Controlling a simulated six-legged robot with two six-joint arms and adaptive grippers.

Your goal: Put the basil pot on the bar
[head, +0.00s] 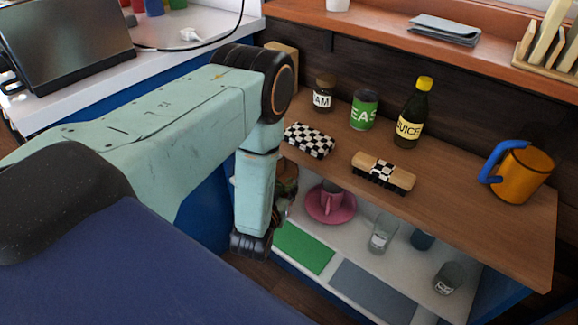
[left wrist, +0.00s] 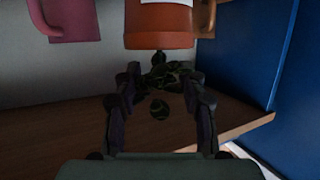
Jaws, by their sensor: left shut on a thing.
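The basil pot (left wrist: 160,38) is terracotta-coloured with a white label and a handle. In the left wrist view its green leaves hang below it, between the fingers of my left gripper (left wrist: 160,102). That gripper is shut on the plant, close to the pot's rim. In the head view part of the pot (head: 288,172) shows at the left end of the lower shelf, mostly hidden by my left arm. A wooden counter (head: 455,215) runs above that shelf, and a raised reddish ledge (head: 385,32) runs behind it. I cannot tell which is the bar. My right gripper is not in view.
A pink cup (head: 332,197) and glasses stand on the lower shelf. The counter's front right is clear.

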